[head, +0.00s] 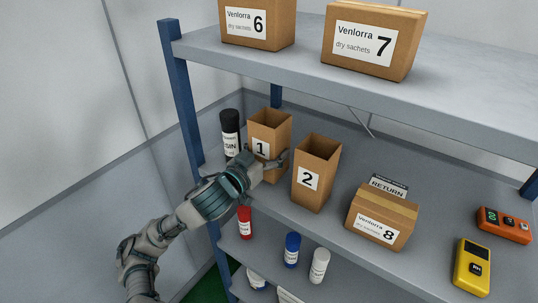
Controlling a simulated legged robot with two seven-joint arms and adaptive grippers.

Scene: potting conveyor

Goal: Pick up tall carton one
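Tall carton one (268,126) is a tall brown box, open at the top, with a white label marked 1. It stands upright at the left of the middle shelf (330,240). The other finger is not clear, so I cannot tell whether the gripper is closed on the carton. My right gripper is not in view.
Tall carton two (315,170) stands close to the right of my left gripper. A black-capped canister (230,130) is close on the left. A box marked 8 (381,218) and yellow and orange devices (472,265) are further right.

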